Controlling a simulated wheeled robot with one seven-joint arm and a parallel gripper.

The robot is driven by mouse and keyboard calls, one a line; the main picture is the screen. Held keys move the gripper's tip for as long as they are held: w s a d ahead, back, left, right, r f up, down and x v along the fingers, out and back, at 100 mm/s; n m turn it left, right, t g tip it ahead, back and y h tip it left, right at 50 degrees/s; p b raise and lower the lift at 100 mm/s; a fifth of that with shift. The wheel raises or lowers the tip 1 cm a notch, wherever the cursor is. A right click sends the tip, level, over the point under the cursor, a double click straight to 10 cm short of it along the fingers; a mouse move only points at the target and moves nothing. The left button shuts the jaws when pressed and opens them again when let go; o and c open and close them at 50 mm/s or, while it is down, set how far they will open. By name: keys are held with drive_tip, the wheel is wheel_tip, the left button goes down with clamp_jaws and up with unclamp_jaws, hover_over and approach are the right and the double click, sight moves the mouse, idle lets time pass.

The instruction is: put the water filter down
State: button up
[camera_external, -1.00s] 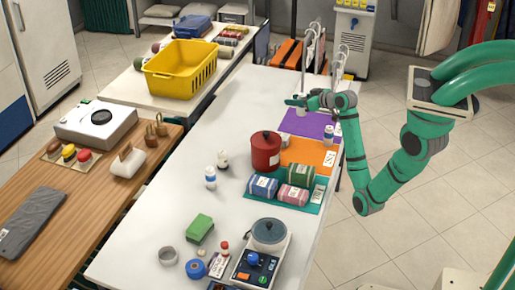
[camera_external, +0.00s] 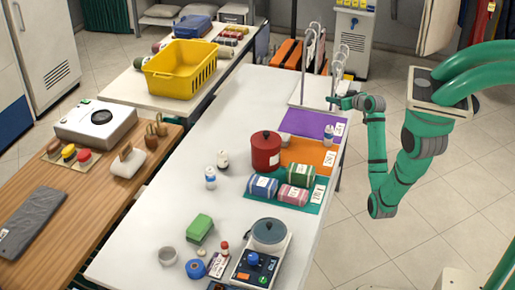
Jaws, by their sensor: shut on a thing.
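My gripper (camera_external: 338,103) is at the far right of the white table, by the back right corner of the purple mat and near the white rack. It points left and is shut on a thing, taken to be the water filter. That thing is too small and too hidden by the dark fingers to make out its shape.
A red canister (camera_external: 265,151) stands at the left end of the orange mat. Two small bottles (camera_external: 210,178) stand left of it. A white rack (camera_external: 311,60) rises at the table's far end. A scale with a pot (camera_external: 269,232) is at the near end. The table's middle left is clear.

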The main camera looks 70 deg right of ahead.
drive_tip(key=w+d+f, duration=0.2)
drive_tip(key=d+f, duration=0.1)
drive_tip(key=w+d+f, duration=0.3)
drive_tip(key=d, duration=0.1)
drive_tip(key=w+d+f, duration=0.3)
drive_tip(key=f, duration=0.1)
drive_tip(key=shift+w+d, duration=0.2)
drive_tip(key=shift+d, duration=0.1)
drive_tip(key=shift+w+d+f, duration=0.1)
drive_tip(key=shift+d+f, duration=0.05)
drive_tip(key=shift+f, duration=1.6)
drive_tip(key=o, duration=1.1)
drive_tip(key=shift+f, duration=0.15)
